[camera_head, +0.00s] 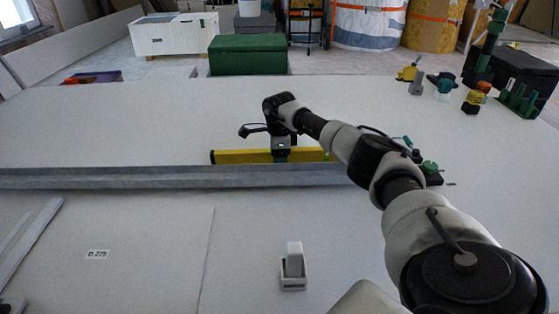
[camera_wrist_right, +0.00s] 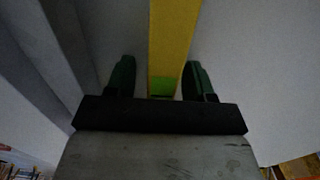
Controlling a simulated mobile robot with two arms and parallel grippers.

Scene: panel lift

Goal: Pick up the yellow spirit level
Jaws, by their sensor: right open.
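The yellow spirit level (camera_head: 240,157) lies lengthwise on the white panel, just behind a long grey metal profile. My right gripper (camera_head: 281,155) is over the middle of the level and hides part of it in the head view. In the right wrist view the level (camera_wrist_right: 171,45) runs between the two green fingers of my right gripper (camera_wrist_right: 157,78), with a green vial at its near visible end. The fingers are apart, with a gap on the left side of the level and a smaller one on the right. My left gripper is in neither view.
The grey profile (camera_head: 130,178) crosses the panel close in front of the level. A small white block in a holder (camera_head: 293,270) stands nearer. Several tools, including a yellow one (camera_head: 473,101), stand at the back right.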

